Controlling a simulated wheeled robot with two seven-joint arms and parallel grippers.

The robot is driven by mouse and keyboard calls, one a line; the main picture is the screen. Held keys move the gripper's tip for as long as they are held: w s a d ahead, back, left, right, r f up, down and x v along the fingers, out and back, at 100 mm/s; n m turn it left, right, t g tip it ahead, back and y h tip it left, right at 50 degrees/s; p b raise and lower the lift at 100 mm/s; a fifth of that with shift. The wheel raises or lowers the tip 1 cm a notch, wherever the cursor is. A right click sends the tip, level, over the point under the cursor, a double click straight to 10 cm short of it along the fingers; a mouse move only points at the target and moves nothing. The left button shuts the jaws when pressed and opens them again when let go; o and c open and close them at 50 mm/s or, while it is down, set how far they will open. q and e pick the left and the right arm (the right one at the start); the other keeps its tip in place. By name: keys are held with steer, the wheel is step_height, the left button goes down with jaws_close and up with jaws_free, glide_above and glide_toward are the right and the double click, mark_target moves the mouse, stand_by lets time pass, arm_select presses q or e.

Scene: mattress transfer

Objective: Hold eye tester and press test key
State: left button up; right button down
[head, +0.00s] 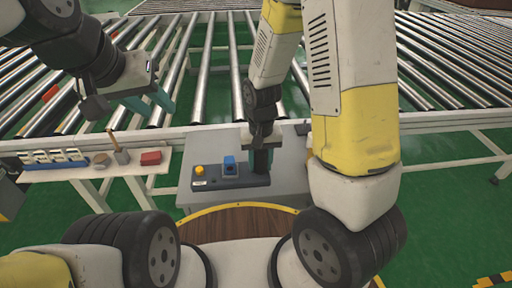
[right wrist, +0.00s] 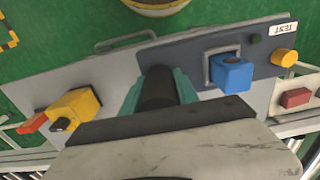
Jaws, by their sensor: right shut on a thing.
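A dark test panel (head: 215,184) lies on the grey table. It carries a yellow test key (head: 199,171) and a blue block (head: 229,166); the right wrist view shows the same yellow key (right wrist: 284,57) beside a TEST label. My right gripper (right wrist: 158,88) is shut on a black cylinder (right wrist: 157,86), apparently the eye tester, at the panel's end away from the key. Its lower end is hidden, so I cannot tell whether it touches the panel. My left gripper (head: 152,104) is open and empty, above the rollers, up and left of the key.
A yellow box (right wrist: 73,112) with red and black parts is on the table's other side. A side shelf (head: 120,168) holds a red block (head: 151,158), a cup and a white rack. Roller conveyors (head: 205,70) run behind the table. Open space lies between my left gripper and the panel.

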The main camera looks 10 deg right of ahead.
steer(key=w+d, duration=0.1)
steer(key=w, duration=0.8)
steer(key=shift+w+d, duration=0.3)
steer(key=shift+d, duration=0.05)
stand_by(0.6)
steer(key=shift+f, duration=0.1)
steer(key=shift+f, duration=2.35)
arm_select(q)
steer(key=shift+c, duration=0.5)
jaws_close()
stand_by(0.9)
